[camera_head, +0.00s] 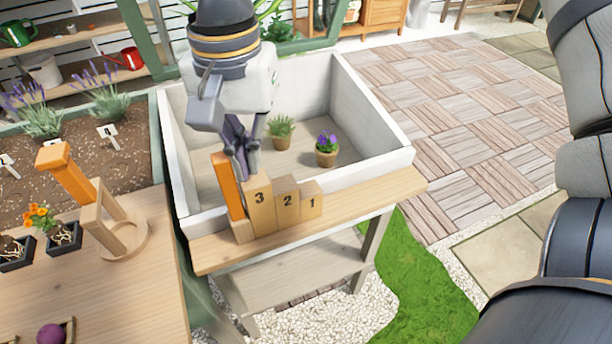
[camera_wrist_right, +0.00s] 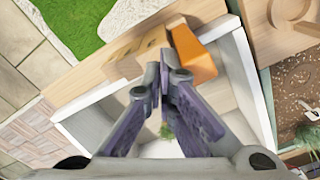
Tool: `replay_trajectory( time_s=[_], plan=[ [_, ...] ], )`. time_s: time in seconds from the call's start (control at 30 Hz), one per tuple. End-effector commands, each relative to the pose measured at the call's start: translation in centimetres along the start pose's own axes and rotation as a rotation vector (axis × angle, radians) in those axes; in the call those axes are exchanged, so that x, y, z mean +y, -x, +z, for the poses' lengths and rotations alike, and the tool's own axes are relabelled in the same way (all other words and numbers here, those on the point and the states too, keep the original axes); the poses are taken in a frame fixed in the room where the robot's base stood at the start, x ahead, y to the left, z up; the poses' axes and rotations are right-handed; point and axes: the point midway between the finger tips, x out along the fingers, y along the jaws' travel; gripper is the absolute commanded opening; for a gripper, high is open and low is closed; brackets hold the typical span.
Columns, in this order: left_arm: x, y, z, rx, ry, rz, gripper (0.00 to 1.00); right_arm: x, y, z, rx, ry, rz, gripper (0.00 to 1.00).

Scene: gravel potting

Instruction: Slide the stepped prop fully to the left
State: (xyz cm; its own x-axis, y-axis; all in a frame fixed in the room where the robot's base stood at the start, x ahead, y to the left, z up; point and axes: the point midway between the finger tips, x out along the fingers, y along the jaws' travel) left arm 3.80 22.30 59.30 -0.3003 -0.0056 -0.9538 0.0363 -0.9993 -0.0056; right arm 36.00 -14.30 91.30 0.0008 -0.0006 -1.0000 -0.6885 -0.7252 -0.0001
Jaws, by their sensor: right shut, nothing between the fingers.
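The stepped prop (camera_head: 264,207) is a wooden block with steps marked 3, 2 and 1, standing on the front ledge of a white planter box. Its tall step 3 is at the left. An orange slab (camera_head: 228,186) leans slightly at its left end, with a small wooden block at its foot. My right gripper (camera_head: 242,158) is shut and empty, at the top of the tall step beside the orange slab. I cannot tell whether it touches either. In the right wrist view the shut fingertips (camera_wrist_right: 165,82) are near the orange slab (camera_wrist_right: 192,56). My left gripper is not in view.
The planter box (camera_head: 372,105) holds a small green pot plant (camera_head: 282,131) and a purple-flowered pot (camera_head: 327,148). The wooden ledge (camera_head: 385,193) is clear right of the prop. A wooden table (camera_head: 120,290) at left carries an orange-topped wooden stand (camera_head: 98,215).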

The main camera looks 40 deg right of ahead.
Motion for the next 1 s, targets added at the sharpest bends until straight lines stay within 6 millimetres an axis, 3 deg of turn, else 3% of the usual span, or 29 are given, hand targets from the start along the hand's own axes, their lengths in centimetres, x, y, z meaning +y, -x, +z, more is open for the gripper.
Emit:
replay_trajectory(
  time_s=[1.0],
  plan=[
    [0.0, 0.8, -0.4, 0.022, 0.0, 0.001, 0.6, -2.7, 0.0, 1.6, 0.001, -0.001, -0.001, 0.0]
  ],
)
